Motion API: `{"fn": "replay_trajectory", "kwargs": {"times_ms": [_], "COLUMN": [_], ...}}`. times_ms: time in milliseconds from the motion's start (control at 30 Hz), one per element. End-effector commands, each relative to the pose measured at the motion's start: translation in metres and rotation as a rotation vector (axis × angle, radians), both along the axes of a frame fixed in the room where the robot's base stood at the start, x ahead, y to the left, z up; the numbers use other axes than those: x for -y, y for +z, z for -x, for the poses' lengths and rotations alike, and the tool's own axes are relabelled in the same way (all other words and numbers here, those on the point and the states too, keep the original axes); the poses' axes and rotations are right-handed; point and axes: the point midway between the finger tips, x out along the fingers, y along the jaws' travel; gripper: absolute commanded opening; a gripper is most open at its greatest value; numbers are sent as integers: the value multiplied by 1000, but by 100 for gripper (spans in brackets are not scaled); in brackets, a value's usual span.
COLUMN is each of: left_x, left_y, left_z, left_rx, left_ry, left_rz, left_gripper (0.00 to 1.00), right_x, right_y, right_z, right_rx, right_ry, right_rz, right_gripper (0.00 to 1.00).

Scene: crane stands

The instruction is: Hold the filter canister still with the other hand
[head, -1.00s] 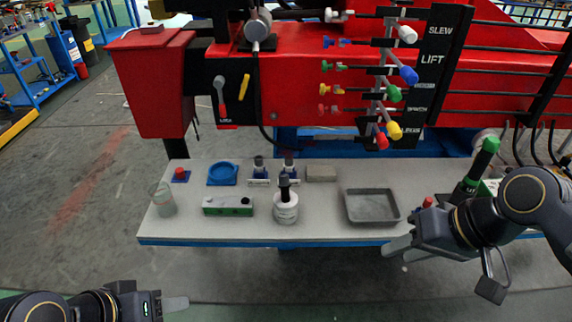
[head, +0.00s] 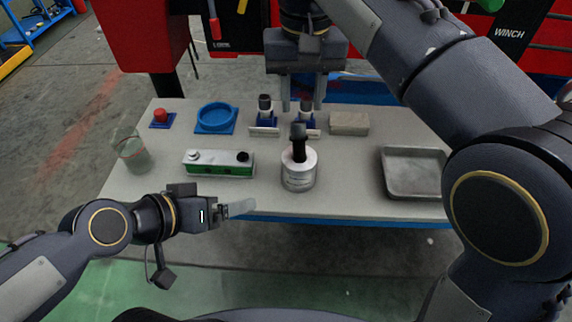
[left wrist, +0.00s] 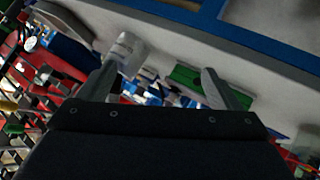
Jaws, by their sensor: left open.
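The filter canister (head: 298,178) is a white cylinder with a black upright top. It stands near the table's front edge. A pale cylinder that looks like it (left wrist: 128,52) shows beside one finger in the left wrist view. My right gripper (head: 304,104) points down above and around the line of the black top, its fingers apart with a gap between them; I see no contact with the canister. My left gripper (head: 248,207) is open and empty at the table's front edge, left of the canister and apart from it; its fingers also show in the left wrist view (left wrist: 170,88).
A green and white box (head: 220,164) lies left of the canister. Two black-topped fittings (head: 265,108), a grey block (head: 349,123) and a blue dish (head: 216,117) stand behind. A grey tray (head: 412,172) is at right, a clear cup (head: 134,155) at left.

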Motion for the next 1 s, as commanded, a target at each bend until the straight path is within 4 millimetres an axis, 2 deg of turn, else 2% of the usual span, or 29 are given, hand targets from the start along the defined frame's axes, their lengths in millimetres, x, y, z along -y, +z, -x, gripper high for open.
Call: {"fn": "replay_trajectory", "kwargs": {"times_ms": [33,100,200,333,500,733,1000], "left_x": [22,45,73,96,107,108,120], "left_y": [3,10,13,9,0,-5,-20], "left_z": [-9,-22,-37,-47,-51,-55,-87], "left_rx": [54,140,246,355,451,501,501], "left_ry": [-49,-77,-87,-69,-34,-8,-3], "left_rz": [15,28,12,-68,-207,-305,-311], "left_gripper": [86,86,86,86,86,86,86], "right_x": [0,0,0,0,0,0,0], "right_y": [0,0,0,0,0,0,0], "right_z": [0,0,0,0,0,0,0], "right_rx": [0,0,0,0,0,0,0], "right_ry": [0,0,1,1,1,1,1], "right_rz": [0,0,-1,-1,-1,-1,-1], "right_gripper": [36,36,36,36,36,36,36]}}
